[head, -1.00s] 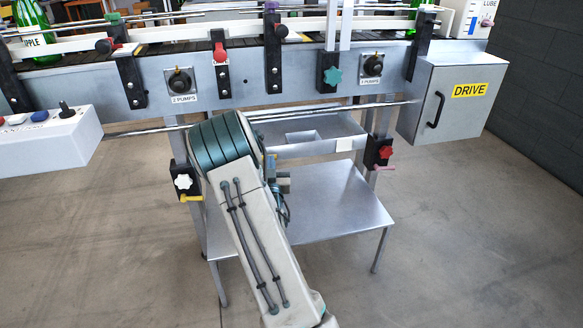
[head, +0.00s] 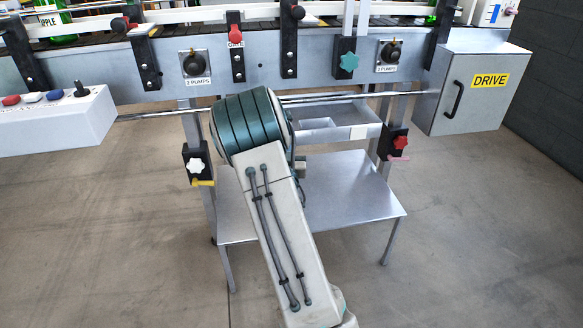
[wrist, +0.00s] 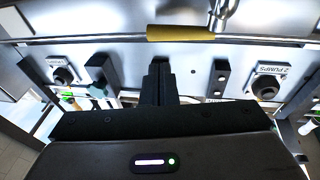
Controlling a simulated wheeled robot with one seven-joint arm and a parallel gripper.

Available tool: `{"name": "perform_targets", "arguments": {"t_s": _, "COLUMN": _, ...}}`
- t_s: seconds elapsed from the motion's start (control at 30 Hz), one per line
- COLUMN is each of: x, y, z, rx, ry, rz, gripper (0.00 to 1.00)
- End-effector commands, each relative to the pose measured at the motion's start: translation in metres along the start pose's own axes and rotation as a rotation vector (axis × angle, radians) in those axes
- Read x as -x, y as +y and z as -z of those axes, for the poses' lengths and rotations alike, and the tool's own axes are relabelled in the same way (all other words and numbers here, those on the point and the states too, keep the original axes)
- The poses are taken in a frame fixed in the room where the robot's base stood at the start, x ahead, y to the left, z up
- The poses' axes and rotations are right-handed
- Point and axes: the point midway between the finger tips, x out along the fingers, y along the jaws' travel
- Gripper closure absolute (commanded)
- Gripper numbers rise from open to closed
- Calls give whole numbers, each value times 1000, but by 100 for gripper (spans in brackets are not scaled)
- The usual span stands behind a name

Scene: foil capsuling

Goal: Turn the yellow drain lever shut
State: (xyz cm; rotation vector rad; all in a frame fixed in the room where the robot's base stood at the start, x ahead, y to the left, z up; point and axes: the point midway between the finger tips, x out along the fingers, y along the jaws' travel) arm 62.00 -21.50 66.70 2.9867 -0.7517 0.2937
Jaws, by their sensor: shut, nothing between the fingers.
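The yellow drain lever (wrist: 180,33) shows near the top of the wrist view as a yellow sleeve lying crosswise, beside a shiny metal valve fitting (wrist: 222,14). My gripper (wrist: 160,64) is shut and empty, its fingers together, pointing toward the lever. The tips appear a little short of the yellow sleeve, with a visible gap between them in the picture. In the head view my arm hides the gripper, and I cannot make out the lever there.
A conveyor frame carries black pump knobs (head: 194,64), a teal star knob (head: 348,62) and a grey DRIVE box (head: 470,95). A metal rail (head: 155,115) runs below. A white-knobbed clamp (head: 194,165) is left of my arm. A low metal shelf (head: 345,205) stands underneath.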

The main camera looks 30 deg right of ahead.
Motion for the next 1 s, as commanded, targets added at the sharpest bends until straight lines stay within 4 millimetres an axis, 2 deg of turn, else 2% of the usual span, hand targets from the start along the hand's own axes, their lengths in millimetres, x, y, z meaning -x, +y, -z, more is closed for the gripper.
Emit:
{"name": "perform_targets", "arguments": {"t_s": 0.07, "x": 8, "y": 1, "z": 12, "rx": -1, "ry": 2, "rz": -1, "gripper": 100}}
{"name": "perform_targets", "arguments": {"t_s": 0.3, "x": 61, "y": 11, "z": 9, "rx": 2, "ry": -5, "rz": -2, "gripper": 100}}
{"name": "perform_targets", "arguments": {"t_s": 0.5, "x": 92, "y": 16, "z": 8, "rx": 1, "ry": -3, "rz": -1, "gripper": 100}}
{"name": "perform_targets", "arguments": {"t_s": 0.67, "x": 104, "y": 18, "z": 8, "rx": 1, "ry": -1, "rz": -1, "gripper": 100}}
{"name": "perform_targets", "arguments": {"t_s": 0.87, "x": 105, "y": 18, "z": 10, "rx": -1, "ry": -3, "rz": -1, "gripper": 100}}
{"name": "perform_targets", "arguments": {"t_s": 1.0, "x": 98, "y": 15, "z": 26, "rx": -25, "ry": -54, "rz": -5, "gripper": 100}}
